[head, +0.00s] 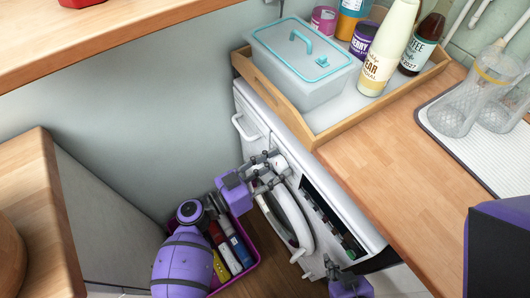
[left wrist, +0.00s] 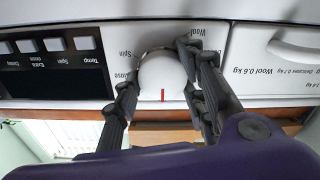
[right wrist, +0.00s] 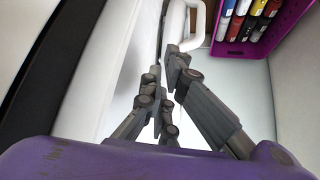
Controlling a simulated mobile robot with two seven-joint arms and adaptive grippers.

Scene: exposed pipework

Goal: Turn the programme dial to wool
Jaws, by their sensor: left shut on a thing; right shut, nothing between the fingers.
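The white round programme dial (left wrist: 162,75) sits on the washing machine's front panel, upside down in the left wrist view. Its red mark points to the bottom of that picture; the Wool label (left wrist: 187,31) is at the dial's upper right, and Spin and a partly hidden Rinse label are at its left. My left gripper (left wrist: 160,70) is shut on the dial, one finger on each side. In the head view my left gripper (head: 266,168) is at the panel's left part. My right gripper (head: 331,268) is shut and empty, low before the machine; its fingers also show in the right wrist view (right wrist: 165,75).
The washing machine door (head: 290,217) is below the panel, and its white handle (right wrist: 186,22) is beyond my right fingers. A purple crate (head: 247,262) with several bottles stands on the floor at the left. A wooden tray (head: 312,137) with a lidded box sits on the worktop above.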

